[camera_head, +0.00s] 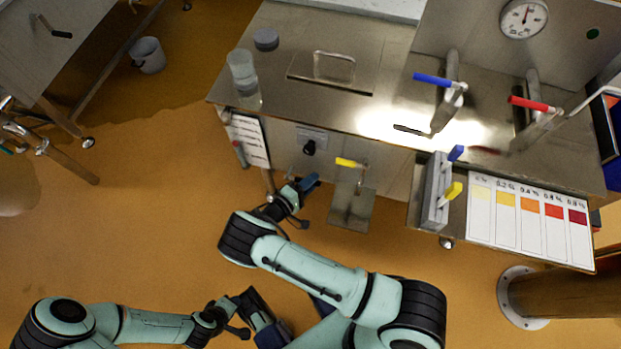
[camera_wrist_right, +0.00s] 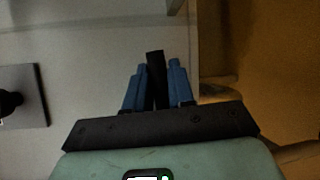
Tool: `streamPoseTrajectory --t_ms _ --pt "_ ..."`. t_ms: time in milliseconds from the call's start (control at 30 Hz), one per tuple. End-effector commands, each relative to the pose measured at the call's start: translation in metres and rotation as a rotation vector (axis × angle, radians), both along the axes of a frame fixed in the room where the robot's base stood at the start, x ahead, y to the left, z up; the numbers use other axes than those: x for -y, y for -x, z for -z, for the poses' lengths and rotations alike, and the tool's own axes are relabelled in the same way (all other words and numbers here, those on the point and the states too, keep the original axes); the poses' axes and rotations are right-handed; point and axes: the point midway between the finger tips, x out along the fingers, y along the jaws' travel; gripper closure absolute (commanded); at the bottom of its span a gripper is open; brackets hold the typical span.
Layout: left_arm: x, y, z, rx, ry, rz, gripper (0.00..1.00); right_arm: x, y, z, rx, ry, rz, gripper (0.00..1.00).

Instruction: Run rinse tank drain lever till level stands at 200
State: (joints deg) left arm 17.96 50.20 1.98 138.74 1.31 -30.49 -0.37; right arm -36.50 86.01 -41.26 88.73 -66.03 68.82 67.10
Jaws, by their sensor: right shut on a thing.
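My right gripper (camera_head: 306,184) is low in front of the steel bench, beside its front panel. In the right wrist view its blue fingers (camera_wrist_right: 156,88) are shut on a dark, narrow handle (camera_wrist_right: 155,66), which looks like the drain lever. In the head view that handle is hidden by the gripper. My left gripper (camera_head: 258,316) is near the bottom of the head view, away from the bench; its jaw gap is not clear. No level scale or reading of 200 can be made out.
The steel bench (camera_head: 385,60) carries blue (camera_head: 433,80) and red (camera_head: 529,103) tap handles. A black knob (camera_head: 309,147) and a yellow handle (camera_head: 349,162) are on its front. A colour chart (camera_head: 480,232) hangs at right.

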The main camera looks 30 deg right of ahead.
Motion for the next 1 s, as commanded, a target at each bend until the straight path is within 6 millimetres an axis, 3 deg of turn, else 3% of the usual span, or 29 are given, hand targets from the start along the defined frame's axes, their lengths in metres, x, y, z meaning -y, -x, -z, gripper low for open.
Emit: streamPoseTrajectory --t_ms 767,800,867,1000 --pt "0.0037 0.0077 -0.0052 -0.02 0.01 0.008 0.57 -0.0015 0.0009 0.0114 0.08 -0.078 -0.003 1.0" --pt "0.0037 0.0077 -0.0052 -0.02 0.01 0.008 0.57 -0.0015 0.0009 0.0114 0.08 -0.078 -0.003 0.74" --pt "0.0036 0.0076 -0.0052 -0.02 0.01 0.008 0.57 -0.0014 0.0008 0.0113 0.08 -0.078 -0.003 0.56" --pt "0.0036 0.0076 -0.0053 -0.02 0.01 0.008 0.57 -0.0009 0.0005 0.0104 0.08 -0.075 -0.002 0.56"
